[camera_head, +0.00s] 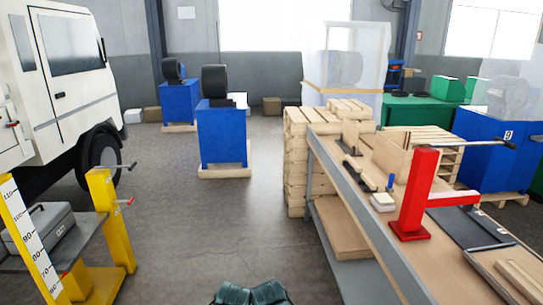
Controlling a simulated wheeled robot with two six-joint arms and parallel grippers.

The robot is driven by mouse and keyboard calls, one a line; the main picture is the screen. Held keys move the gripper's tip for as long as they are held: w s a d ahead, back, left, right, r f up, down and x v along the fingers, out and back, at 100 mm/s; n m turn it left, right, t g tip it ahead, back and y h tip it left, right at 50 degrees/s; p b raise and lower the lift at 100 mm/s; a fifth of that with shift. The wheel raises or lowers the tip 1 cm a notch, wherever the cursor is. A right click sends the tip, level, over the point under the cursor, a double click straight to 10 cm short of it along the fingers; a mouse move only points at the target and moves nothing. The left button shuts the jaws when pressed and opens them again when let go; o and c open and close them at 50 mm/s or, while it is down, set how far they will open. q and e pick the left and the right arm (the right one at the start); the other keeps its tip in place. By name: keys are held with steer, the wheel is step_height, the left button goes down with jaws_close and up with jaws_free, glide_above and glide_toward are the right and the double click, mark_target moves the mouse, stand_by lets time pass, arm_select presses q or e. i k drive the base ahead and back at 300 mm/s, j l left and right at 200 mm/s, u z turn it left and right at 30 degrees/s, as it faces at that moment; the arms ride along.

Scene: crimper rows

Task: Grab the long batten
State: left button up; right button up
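Light wooden strips (514,279) lie on the workbench (408,258) at the lower right, cut off by the picture's edge. I cannot tell their full length or whether one of them is the long batten.
A red upright press (417,190) with a long lever stands on the bench, near a dark tray (472,228). Stacked pallets (296,160) stand behind the bench. A yellow-framed stand (112,215) is at the left, near a white van (62,75). The middle floor is clear.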

mark_target(351, 162)
steer(key=i+u, duration=0.1)
steer(key=i, duration=0.5)
steer(key=i+u, duration=0.1)
steer(key=i, duration=0.55)
steer(key=i+l+u, duration=0.1)
steer(key=i, duration=0.5)
steer(key=i+u, duration=0.25)
steer(key=i, duration=0.45)
steer(key=i+l+u, duration=0.1)
steer(key=i+u, duration=0.15)
steer(key=i, duration=0.5)
steer(key=z, duration=3)
steer(key=j, duration=0.1)
